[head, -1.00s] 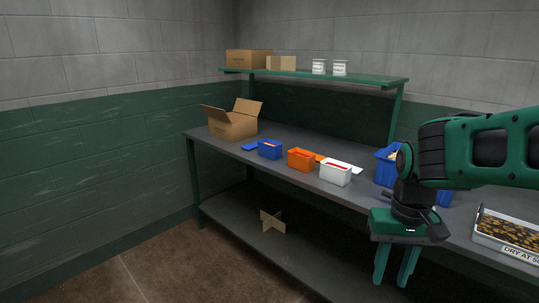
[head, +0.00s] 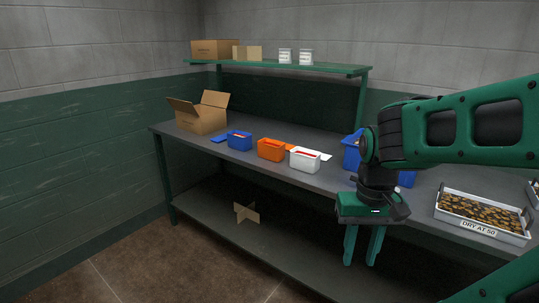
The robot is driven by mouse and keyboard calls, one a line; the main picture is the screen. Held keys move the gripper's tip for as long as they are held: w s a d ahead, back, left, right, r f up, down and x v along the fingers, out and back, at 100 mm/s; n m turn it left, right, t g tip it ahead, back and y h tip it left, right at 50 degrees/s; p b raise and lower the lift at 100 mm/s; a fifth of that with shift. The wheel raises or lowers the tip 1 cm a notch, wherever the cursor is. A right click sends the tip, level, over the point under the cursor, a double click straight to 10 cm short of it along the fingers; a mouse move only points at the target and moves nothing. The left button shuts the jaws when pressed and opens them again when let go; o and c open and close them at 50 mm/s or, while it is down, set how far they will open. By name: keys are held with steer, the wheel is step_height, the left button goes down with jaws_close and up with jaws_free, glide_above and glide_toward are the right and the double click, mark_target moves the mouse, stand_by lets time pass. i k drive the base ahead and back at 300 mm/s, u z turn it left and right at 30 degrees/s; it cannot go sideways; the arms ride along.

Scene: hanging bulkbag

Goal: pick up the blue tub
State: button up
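The small blue tub (head: 239,141) stands upright on the grey workbench, left of an orange tub, with something red inside it. A flat blue lid (head: 219,138) lies just left of it. My gripper (head: 363,246) hangs pointing down in front of the bench's front edge, well to the right of the blue tub and apart from it. Its two green fingers are spread a little, with nothing seen between them. A larger blue bin (head: 352,152) stands behind my arm, partly hidden by it.
The orange tub (head: 271,150) and white tub (head: 305,160) stand in a row right of the blue tub. An open cardboard box (head: 202,119) is behind left. A labelled tray (head: 482,217) lies at right. The shelf (head: 290,68) holds boxes and white jars. The bench front edge is near my gripper.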

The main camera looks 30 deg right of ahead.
mark_target(240, 140)
steer(key=z, duration=0.45)
steer(key=i, duration=0.9)
steer(key=u, duration=0.1)
